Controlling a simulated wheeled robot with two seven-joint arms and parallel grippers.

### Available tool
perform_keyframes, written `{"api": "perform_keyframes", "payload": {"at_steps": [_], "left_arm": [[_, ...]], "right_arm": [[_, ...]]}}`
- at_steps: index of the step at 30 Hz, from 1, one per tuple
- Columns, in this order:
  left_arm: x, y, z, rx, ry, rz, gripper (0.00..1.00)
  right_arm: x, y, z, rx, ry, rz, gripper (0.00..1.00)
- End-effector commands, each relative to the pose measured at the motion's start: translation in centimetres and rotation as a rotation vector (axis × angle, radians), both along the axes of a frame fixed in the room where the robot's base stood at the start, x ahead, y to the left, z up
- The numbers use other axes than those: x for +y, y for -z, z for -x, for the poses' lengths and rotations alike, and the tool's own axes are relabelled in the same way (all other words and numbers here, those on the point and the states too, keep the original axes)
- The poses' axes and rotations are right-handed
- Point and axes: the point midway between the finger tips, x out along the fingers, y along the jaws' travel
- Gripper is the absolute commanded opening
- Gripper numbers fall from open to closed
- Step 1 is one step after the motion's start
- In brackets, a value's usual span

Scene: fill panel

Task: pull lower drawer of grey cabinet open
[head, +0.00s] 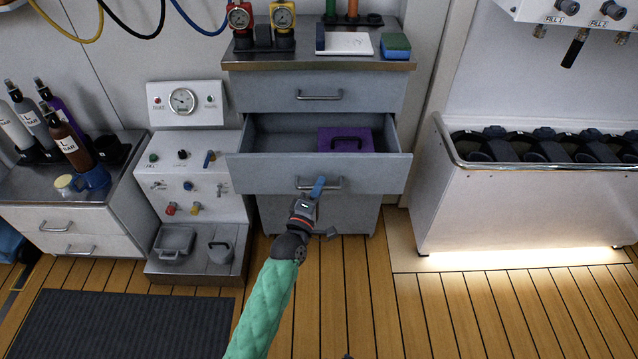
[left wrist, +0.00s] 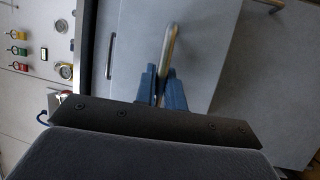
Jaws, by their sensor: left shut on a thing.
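The grey cabinet (head: 399,88) stands at the back centre in the head view. Its upper drawer (head: 270,92) is shut. Its lower drawer (head: 260,176) is pulled out, with a purple box (head: 360,138) inside at the right. My left gripper (head: 318,186) is at the front of the lower drawer, its blue fingers closed on the bar handle (head: 335,184). In the left wrist view the metal handle (left wrist: 171,45) runs between the blue fingers (left wrist: 161,88).
A white gauge panel (head: 190,150) stands left of the cabinet, with a low metal step (head: 190,268) at its foot. A white trough (head: 530,205) stands to the right. The wooden floor (head: 350,290) before the cabinet is clear, with a dark mat (head: 120,325) at left.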

Motion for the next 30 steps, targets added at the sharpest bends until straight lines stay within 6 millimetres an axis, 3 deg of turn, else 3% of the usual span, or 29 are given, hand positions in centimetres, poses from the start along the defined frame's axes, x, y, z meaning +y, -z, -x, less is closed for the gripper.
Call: {"api": "perform_keyframes", "payload": {"at_steps": [15, 16, 18, 30], "left_arm": [[-0.03, 0.17, 0.21, 0.003, 0.001, 0.0, 0.0], [-0.03, 0.17, 0.21, 0.003, 0.001, 0.0, 0.17], [-0.02, 0.14, 0.2, 0.002, 0.001, 0.0, 0.3], [0.25, 0.22, 0.79, 0.002, 0.001, -0.001, 0.32]], "right_arm": [[0.1, -0.1, 0.03, -0.001, 0.0, -0.002, 0.51], [0.1, -0.1, 0.03, -0.001, 0.0, -0.002, 0.51], [0.09, -0.11, 0.01, -0.001, 0.0, -0.002, 0.51], [-0.04, -0.09, -0.01, -0.001, 0.001, 0.001, 0.51]]}}
